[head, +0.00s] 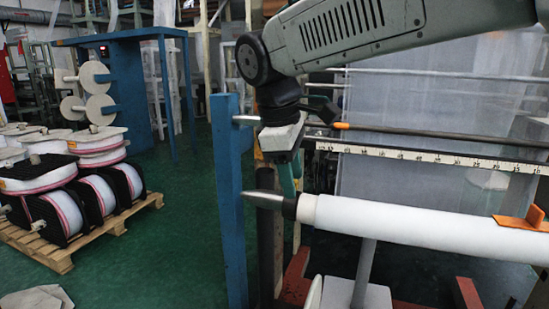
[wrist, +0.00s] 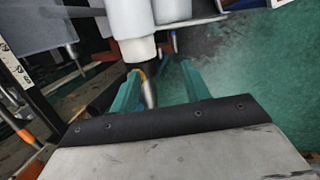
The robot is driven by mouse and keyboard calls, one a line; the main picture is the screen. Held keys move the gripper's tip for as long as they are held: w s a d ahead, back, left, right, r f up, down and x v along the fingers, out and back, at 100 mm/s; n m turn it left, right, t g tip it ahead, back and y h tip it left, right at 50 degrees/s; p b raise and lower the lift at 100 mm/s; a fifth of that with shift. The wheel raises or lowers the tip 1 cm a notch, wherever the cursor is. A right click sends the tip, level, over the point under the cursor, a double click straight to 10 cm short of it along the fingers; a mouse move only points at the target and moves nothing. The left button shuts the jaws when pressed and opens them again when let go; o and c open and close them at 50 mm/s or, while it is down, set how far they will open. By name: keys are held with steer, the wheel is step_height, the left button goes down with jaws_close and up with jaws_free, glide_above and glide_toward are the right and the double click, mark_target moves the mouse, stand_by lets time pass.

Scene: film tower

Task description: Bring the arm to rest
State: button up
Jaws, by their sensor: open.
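My arm (head: 340,32) reaches in from the upper right of the head view and bends down. My gripper (head: 290,180) points down with teal fingers, close to the near end of a white film roll (head: 420,226). In the wrist view the two fingers of my gripper (wrist: 160,85) stand apart. The metal tip (wrist: 149,93) of the roll's shaft shows between them, and the roll's white end (wrist: 137,48) lies beyond. I see nothing held. I cannot tell how far the fingers are from the shaft.
A blue post (head: 229,200) stands left of the gripper. A white ruler bar (head: 430,157) and a dark rod run behind the roll. An orange piece (head: 522,221) sits on the roll. A pallet (head: 55,255) of spools stands at left. Green floor between is clear.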

steer(key=s+d+f+m, duration=0.3)
steer(key=s+d+m, duration=0.2)
steer(key=s+d, duration=0.2)
steer(key=s+d+f+m+y, duration=0.1)
steer(key=s+d+f+m, duration=0.3)
steer(key=s+d, duration=0.3)
steer(key=s+d+f+m+y, duration=0.1)
steer(key=s+d+f+m, duration=0.3)
steer(key=s+d, duration=0.4)
steer(key=shift+d+m, duration=0.7)
steer(key=shift+m, duration=0.1)
steer(key=shift+s, duration=0.1)
